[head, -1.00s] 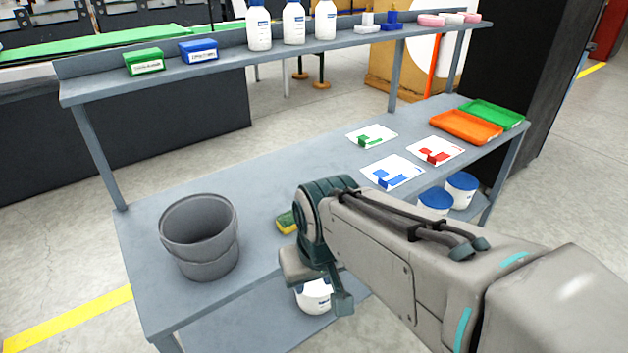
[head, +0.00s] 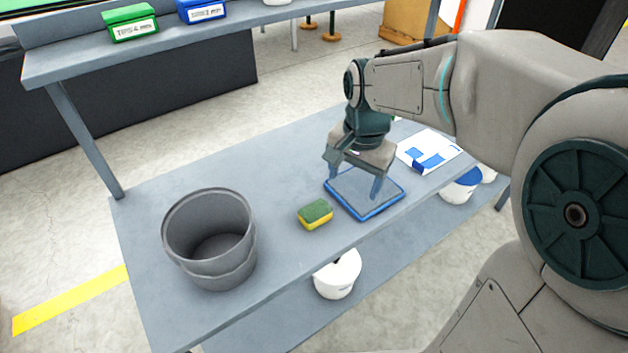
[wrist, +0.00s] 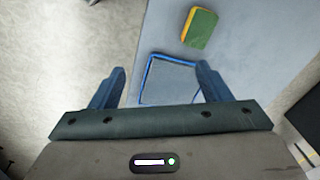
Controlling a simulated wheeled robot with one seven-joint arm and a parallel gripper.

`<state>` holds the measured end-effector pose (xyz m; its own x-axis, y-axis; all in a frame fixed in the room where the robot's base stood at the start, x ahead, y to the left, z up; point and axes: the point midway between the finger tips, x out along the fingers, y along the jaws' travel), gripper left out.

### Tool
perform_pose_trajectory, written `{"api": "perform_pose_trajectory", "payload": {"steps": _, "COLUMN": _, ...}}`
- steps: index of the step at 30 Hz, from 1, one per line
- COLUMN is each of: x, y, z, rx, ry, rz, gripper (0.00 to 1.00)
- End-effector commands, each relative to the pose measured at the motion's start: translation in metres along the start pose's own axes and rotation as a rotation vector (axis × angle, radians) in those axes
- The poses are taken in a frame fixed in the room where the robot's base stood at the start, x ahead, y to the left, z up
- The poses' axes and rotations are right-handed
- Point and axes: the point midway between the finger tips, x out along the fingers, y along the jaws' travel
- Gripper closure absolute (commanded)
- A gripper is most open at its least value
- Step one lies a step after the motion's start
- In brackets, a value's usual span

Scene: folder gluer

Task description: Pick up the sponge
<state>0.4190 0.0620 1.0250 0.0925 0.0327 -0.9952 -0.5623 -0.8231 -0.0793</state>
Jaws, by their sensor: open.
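The sponge (head: 315,214), green on top and yellow below, lies on the grey table, right of the bucket. In the wrist view the sponge (wrist: 200,28) is at the top, beyond my fingertips and a little right of centre. My gripper (head: 354,183) is open and empty, pointing down above a blue-rimmed grey tray, to the right of the sponge. In the wrist view my gripper's blue fingers (wrist: 161,80) are wide apart, with the tray (wrist: 148,75) showing between and beyond them.
A grey bucket (head: 210,240) stands left of the sponge. The blue-rimmed tray (head: 368,215) lies close to the sponge's right. A white sheet with blue pieces (head: 430,151) is farther right. A shelf with green (head: 130,23) and blue (head: 203,10) boxes runs behind. White tubs sit below.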

Motion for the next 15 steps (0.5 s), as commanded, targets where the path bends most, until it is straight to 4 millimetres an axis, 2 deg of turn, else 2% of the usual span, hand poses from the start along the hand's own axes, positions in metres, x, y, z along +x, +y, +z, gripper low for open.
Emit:
{"api": "perform_pose_trajectory", "payload": {"steps": 1, "x": 0.009, "y": -0.018, "z": -0.005, "rx": 0.059, "ry": -0.016, "rz": 0.017, "gripper": 0.29}}
{"api": "perform_pose_trajectory", "payload": {"steps": 6, "x": 0.028, "y": -0.063, "z": -0.014, "rx": 0.248, "ry": -0.039, "rz": 0.06, "gripper": 0.29}}
{"api": "perform_pose_trajectory", "payload": {"steps": 10, "x": 0.037, "y": -0.083, "z": -0.016, "rx": 0.335, "ry": -0.042, "rz": 0.081, "gripper": 0.29}}
{"api": "perform_pose_trajectory", "payload": {"steps": 15, "x": 0.051, "y": -0.091, "z": -0.016, "rx": 0.376, "ry": -0.043, "rz": 0.092, "gripper": 0.29}}
